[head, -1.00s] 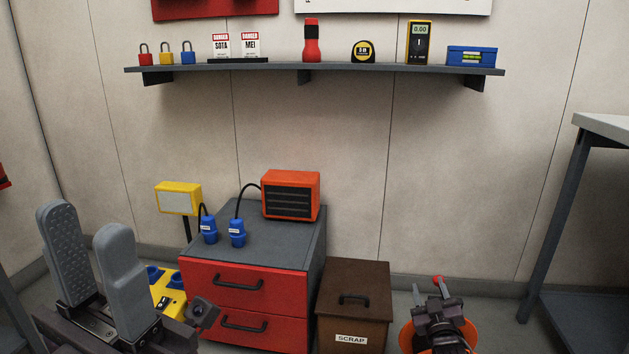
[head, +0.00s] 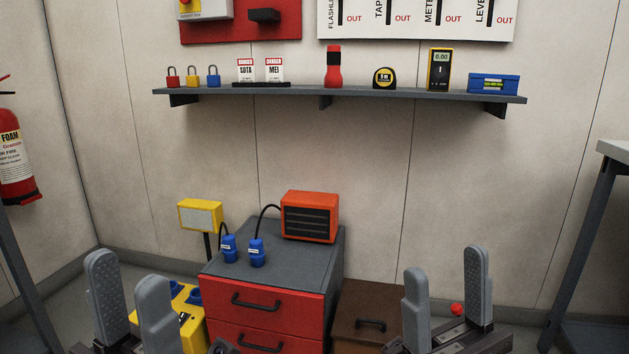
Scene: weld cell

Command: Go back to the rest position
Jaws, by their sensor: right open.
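My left gripper (head: 128,270) is at the lower left of the head view, its two grey fingers pointing up. They stand apart with nothing between them, so it is open and empty. My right gripper (head: 446,262) is at the lower right, also pointing up, open and empty. The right gripper is right of the brown scrap box (head: 368,300). The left gripper is left of the red drawer cabinet (head: 262,292) and partly covers a yellow unit with blue sockets (head: 190,318). The lower parts of both arms are cut off by the frame.
An orange heater (head: 310,216) and two blue plugs (head: 229,249) stand on the cabinet. A yellow lamp (head: 200,216) stands behind it. A wall shelf (head: 350,96) holds padlocks, tags and tools. A fire extinguisher (head: 14,160) is at left, a table (head: 612,150) at right.

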